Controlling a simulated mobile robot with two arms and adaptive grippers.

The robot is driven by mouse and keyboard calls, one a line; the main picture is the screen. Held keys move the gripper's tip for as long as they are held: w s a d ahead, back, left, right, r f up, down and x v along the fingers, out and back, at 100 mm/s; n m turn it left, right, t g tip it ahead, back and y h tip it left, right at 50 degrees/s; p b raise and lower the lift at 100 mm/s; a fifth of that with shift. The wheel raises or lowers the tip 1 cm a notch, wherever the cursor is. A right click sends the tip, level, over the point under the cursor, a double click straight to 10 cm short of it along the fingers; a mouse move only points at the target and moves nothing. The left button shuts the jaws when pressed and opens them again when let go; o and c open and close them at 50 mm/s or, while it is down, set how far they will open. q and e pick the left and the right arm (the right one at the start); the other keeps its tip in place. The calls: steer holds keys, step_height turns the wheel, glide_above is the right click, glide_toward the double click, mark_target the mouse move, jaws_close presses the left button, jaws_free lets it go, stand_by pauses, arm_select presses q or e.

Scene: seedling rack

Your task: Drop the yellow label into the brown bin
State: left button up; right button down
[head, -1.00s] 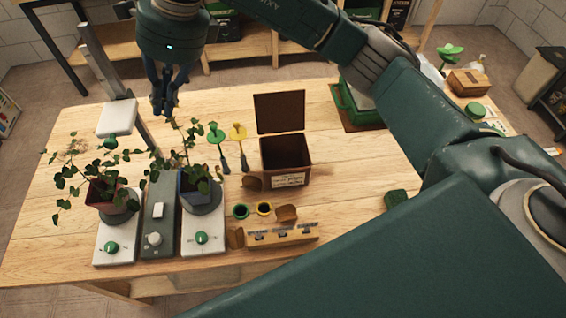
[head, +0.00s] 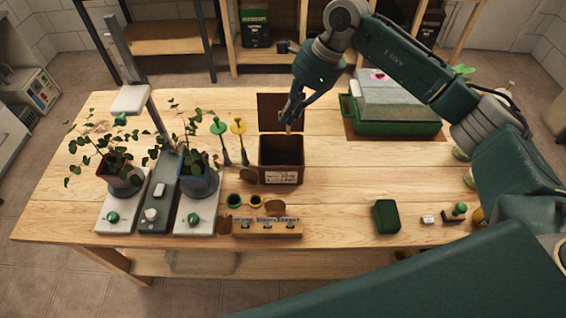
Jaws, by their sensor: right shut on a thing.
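The brown bin (head: 268,176) stands open on the wooden table, with its lid (head: 270,101) raised at the back and a white tag on its front. My right gripper (head: 289,117) is above the back part of the bin, in front of the raised lid. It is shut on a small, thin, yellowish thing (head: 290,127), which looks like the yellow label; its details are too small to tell. My left gripper is not in view.
Two potted plants (head: 120,181) stand on white scales at the left, below a grey post. A green and a yellow round-headed stake (head: 239,127) stand left of the bin. A wooden holder (head: 267,228) sits in front. A green tray (head: 400,129) is at back right.

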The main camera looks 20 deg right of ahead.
mark_target(289, 129)
step_height(289, 129, down, 5)
steer(key=shift+f+b, duration=0.15)
steer(key=shift+b, duration=0.9)
steer(key=c, duration=1.8)
jaws_free()
steer(key=shift+c, duration=0.2)
